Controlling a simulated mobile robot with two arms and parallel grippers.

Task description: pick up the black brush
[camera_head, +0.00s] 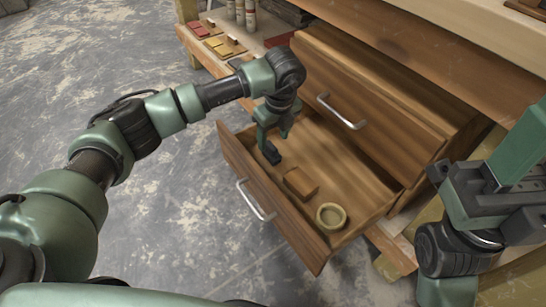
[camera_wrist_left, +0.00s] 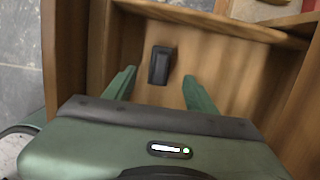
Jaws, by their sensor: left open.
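The black brush (camera_head: 270,154) is a small dark block lying in the open lower drawer (camera_head: 285,222), near its left end. In the left wrist view the brush (camera_wrist_left: 161,65) lies on the drawer floor, ahead of and between the two green fingers. My left gripper (camera_head: 273,134) is open and points down into the drawer, just above the brush. In the left wrist view the fingers of my left gripper (camera_wrist_left: 158,90) are spread with nothing between them. My right arm shows at the right edge of the head view; its fingers cannot be made out.
A brown wooden block (camera_head: 300,183) and a small round bowl (camera_head: 331,216) lie in the same drawer, right of the brush. An upper drawer (camera_head: 365,105) with a metal handle stands above. A low shelf with red and yellow tiles (camera_head: 212,35) is behind. Drawer walls surround the brush.

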